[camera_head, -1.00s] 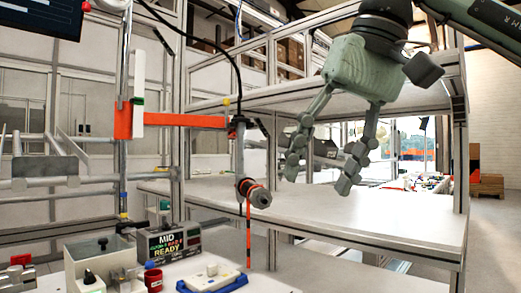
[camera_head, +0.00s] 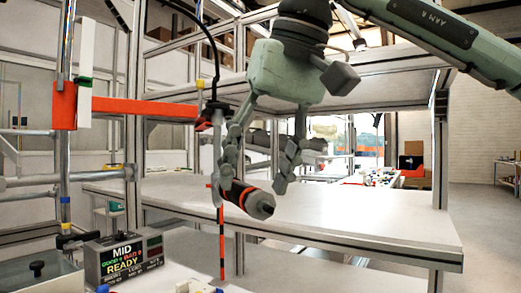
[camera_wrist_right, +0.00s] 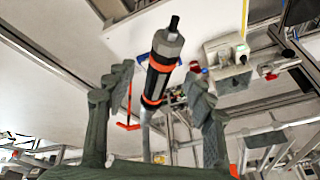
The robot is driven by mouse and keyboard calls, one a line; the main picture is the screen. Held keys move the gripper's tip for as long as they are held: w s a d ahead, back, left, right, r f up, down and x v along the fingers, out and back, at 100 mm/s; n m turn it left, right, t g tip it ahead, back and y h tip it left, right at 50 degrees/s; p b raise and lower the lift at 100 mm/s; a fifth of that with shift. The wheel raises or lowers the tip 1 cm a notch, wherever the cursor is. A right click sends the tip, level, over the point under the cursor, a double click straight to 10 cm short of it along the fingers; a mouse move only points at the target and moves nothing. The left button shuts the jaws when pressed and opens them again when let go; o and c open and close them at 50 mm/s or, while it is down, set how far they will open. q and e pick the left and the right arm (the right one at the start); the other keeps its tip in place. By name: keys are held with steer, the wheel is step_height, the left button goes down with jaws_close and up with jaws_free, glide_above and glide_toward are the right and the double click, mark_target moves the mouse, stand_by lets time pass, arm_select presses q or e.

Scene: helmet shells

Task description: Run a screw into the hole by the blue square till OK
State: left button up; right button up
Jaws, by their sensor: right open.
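The hanging screwdriver (camera_head: 250,200), grey with orange bands, is tilted on its holder below the orange arm (camera_head: 140,107). My right gripper (camera_head: 257,165) is open above and around its near side, fingers spread. In the right wrist view, the screwdriver (camera_wrist_right: 163,62) shows between the open fingertips of my right gripper (camera_wrist_right: 158,85), with no clear contact. The controller box (camera_head: 124,257) reads MID and READY. A white part (camera_head: 195,287) is cut off at the head view's bottom edge. I cannot make out a screw, the hole or the blue square. My left gripper is not in view.
A metal-framed shelf (camera_head: 350,215) stands behind, mostly bare. A grey box with a black knob (camera_head: 38,272) is at lower left. Aluminium posts and a cable crowd the left side.

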steer(key=x, duration=0.3)
steer(key=shift+w+f, duration=0.1)
steer(key=shift+f, duration=0.05)
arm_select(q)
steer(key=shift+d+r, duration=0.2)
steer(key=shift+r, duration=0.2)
arm_select(e)
steer(key=shift+w+a+f, duration=0.1)
steer(key=shift+a+f, duration=0.05)
steer(key=shift+f, duration=0.15)
steer(key=shift+c, duration=0.5)
jaws_close()
steer(key=c, duration=0.7)
jaws_free()
jaws_close()
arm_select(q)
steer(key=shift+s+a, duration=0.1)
arm_select(e)
steer(key=shift+r, duration=0.15)
